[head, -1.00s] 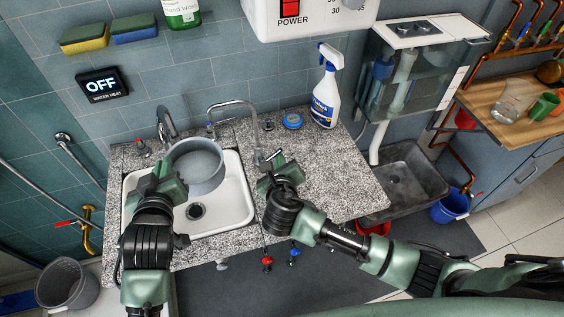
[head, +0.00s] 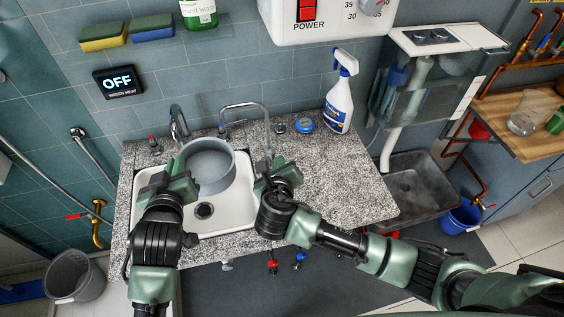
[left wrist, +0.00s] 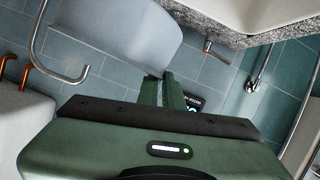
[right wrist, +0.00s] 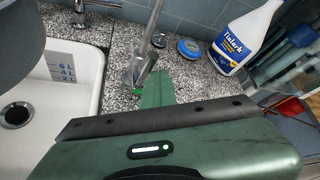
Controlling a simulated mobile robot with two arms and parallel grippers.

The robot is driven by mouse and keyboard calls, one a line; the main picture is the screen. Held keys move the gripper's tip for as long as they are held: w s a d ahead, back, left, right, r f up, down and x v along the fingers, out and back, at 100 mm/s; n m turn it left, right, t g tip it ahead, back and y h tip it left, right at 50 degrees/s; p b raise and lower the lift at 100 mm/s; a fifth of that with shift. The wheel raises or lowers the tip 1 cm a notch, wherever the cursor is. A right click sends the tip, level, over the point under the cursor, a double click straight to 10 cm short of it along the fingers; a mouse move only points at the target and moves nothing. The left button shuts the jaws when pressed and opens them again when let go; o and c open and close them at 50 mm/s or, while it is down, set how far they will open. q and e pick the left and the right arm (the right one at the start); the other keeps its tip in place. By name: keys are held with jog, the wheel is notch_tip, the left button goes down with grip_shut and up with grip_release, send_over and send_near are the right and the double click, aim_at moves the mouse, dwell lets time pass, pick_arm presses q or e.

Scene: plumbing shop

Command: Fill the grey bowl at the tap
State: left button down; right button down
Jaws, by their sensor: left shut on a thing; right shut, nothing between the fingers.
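The grey bowl (head: 208,171) is held over the white sink, upright or nearly so. My left gripper (head: 178,170) is shut on the bowl's left side. The bowl's outer wall fills the upper part of the left wrist view (left wrist: 125,35). A chrome tap (head: 264,118) arches leftward, its spout end behind the bowl near the wall. My right gripper (head: 268,163) is shut and empty in front of the tap's base. In the right wrist view, its fingers (right wrist: 155,88) are close to the tap's base; contact is unclear. I cannot tell whether water runs or is in the bowl.
The white sink (head: 240,214) is set in a speckled counter (head: 345,200). A second chrome tap (head: 179,124) stands behind the bowl. A spray bottle (head: 339,100) and a blue round tin (head: 305,124) stand at the back right. The counter's right part is clear.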

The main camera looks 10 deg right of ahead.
pick_arm(q)
jog(key=shift+r, duration=0.1)
pick_arm(e)
jog(key=shift+a+r, duration=0.2)
jog(key=shift+a, duration=0.25)
jog(key=d, duration=0.4)
jog(key=shift+s+d+f, duration=0.2)
jog(key=shift+s, duration=0.15)
jog(key=s+a, duration=0.1)
jog(key=s, duration=0.1)
jog(key=s+a, duration=0.1)
jog(key=s, duration=0.2)
jog(key=s+a, duration=0.1)
jog(key=s, duration=0.2)
jog(key=shift+s+a, duration=0.2)
jog(key=shift+a, duration=0.2)
pick_arm(q)
jog(key=shift+a, duration=0.1)
pick_arm(e)
jog(key=shift+s, duration=0.15)
